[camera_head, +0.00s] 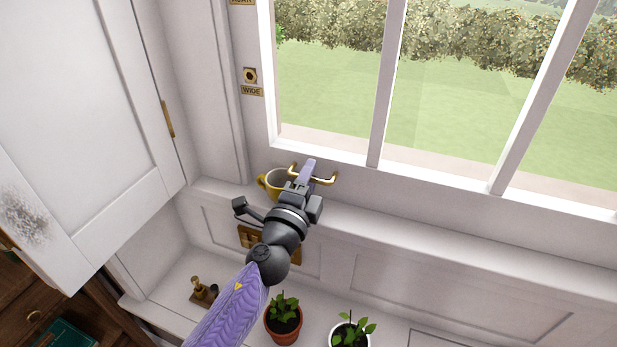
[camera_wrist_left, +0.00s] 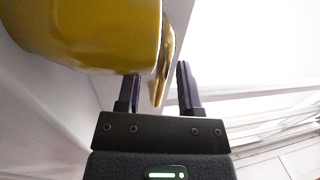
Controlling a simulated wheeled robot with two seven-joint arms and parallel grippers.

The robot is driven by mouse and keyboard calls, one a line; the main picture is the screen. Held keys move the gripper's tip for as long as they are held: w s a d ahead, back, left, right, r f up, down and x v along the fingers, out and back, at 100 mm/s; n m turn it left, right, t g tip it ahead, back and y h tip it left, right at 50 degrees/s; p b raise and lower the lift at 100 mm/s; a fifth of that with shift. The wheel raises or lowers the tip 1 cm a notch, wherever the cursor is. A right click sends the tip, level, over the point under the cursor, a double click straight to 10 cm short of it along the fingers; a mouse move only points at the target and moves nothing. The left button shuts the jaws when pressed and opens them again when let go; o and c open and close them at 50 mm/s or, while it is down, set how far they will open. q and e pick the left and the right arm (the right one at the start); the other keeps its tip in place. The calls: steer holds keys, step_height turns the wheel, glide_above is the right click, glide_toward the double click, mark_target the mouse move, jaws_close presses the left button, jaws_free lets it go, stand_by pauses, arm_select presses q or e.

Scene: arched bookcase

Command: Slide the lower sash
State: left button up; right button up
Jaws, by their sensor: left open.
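The lower sash (camera_head: 430,185) is a white frame with upright bars and a lawn behind it. Its bottom rail is just above the white sill. A brass handle (camera_head: 325,181) sticks out from the rail. My left gripper (camera_head: 307,170) is at the handle and hides its middle. In the left wrist view the gripper (camera_wrist_left: 160,88) is open, with the brass handle (camera_wrist_left: 165,65) between its fingers; I cannot tell whether either finger touches it. My right gripper is not in view.
A yellow mug (camera_head: 272,181) stands on the sill (camera_head: 420,226) close beside the gripper and fills the upper left of the wrist view (camera_wrist_left: 90,35). Two potted plants (camera_head: 283,321) (camera_head: 350,333) stand below. A brass peg (camera_head: 250,75) sits on the left window frame, above a "WIDE" label.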

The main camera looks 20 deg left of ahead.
arm_select(q)
jaws_close()
stand_by(1.3)
